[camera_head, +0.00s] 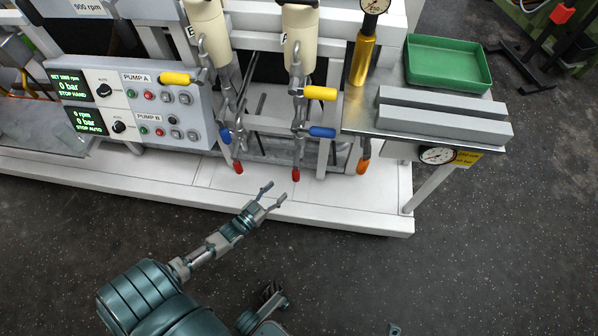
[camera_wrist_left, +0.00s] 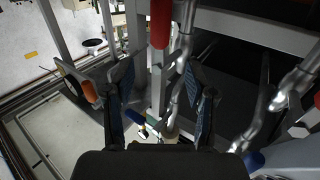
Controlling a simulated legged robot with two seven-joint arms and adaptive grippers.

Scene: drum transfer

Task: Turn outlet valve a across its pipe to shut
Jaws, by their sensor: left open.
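Under the cream vessel marked A (camera_head: 299,40), a vertical pipe carries a yellow handle (camera_head: 320,93) and a blue handle (camera_head: 322,132), both crosswise to the right. A red handle (camera_head: 296,174) hangs straight down in line with the pipe at its lower end. No readable label tells which is outlet valve a. My left gripper (camera_head: 275,193) is open and empty, just below and left of this red handle, apart from it in the head view. In the left wrist view a red handle (camera_wrist_left: 160,20) stands between and beyond my open fingers (camera_wrist_left: 160,78). My right gripper is not clearly visible.
Pipe B on the left has its own yellow (camera_head: 175,78), blue (camera_head: 225,135) and red (camera_head: 238,167) handles. An orange handle (camera_head: 363,167) hangs to the right. The white skid edge (camera_head: 345,214) lies below. A control panel (camera_head: 140,100) stands left; a green tray (camera_head: 447,62) lies right.

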